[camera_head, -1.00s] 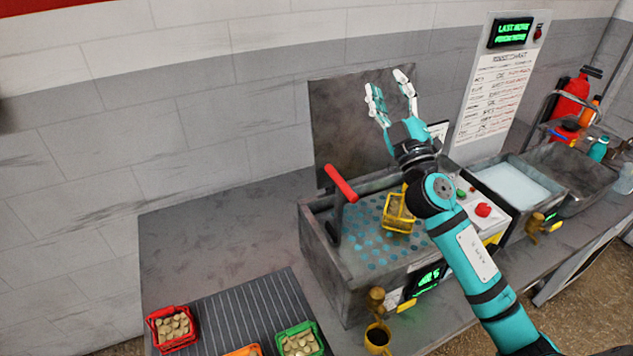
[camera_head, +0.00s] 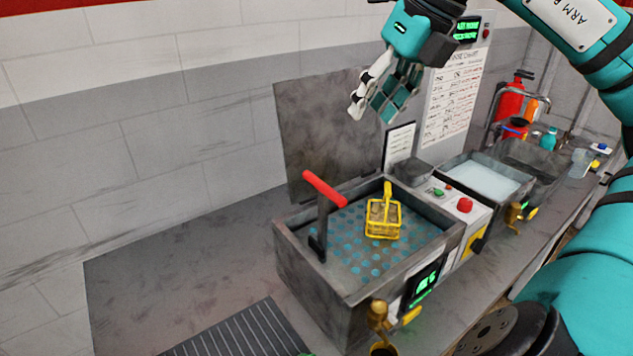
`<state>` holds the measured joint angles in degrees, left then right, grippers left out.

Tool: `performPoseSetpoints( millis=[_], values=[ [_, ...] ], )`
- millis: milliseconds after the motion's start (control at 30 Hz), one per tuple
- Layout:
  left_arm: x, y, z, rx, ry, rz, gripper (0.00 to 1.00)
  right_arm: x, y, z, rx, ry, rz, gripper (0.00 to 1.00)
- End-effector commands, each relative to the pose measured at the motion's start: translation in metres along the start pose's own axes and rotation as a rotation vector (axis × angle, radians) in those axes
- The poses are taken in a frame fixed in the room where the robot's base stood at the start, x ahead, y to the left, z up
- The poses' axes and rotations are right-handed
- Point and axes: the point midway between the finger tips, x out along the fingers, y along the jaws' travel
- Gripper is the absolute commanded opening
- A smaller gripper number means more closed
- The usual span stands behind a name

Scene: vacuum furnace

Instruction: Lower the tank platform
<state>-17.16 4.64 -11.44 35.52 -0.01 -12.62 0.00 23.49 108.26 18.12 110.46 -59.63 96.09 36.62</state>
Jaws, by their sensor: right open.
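The tank (camera_head: 310,280) is a grey metal box with its lid (camera_head: 330,130) standing raised at the back. Its platform (camera_head: 350,262), a perforated plate with blue showing through the holes, sits high inside near the rim. A lever with a red handle (camera_head: 325,188) stands up at the platform's left side. A small yellow basket (camera_head: 383,220) holding pale pieces rests on the platform. My right gripper (camera_head: 372,112) is open and empty, in the air above and behind the tank, in front of the raised lid. It touches nothing. My left gripper is not in view.
A control panel with green and red (camera_head: 465,205) buttons is right of the tank. A green digital display (camera_head: 427,284) and brass tap (camera_head: 378,314) are on its front. A second basin (camera_head: 485,180) stands farther right.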

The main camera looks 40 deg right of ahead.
Motion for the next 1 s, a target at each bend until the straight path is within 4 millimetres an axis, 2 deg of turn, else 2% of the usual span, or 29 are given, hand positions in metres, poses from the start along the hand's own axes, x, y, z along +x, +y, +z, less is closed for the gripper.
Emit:
performPoseSetpoints(
  millis=[700, 1000],
  values=[
    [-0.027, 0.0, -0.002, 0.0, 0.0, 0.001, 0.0, 0.141, 0.003, 0.0, -0.001, 0.006, 0.009, 0.4],
    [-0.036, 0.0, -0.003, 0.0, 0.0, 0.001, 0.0, 0.167, 0.002, 0.0, -0.001, 0.002, 0.007, 0.4]
  ],
)
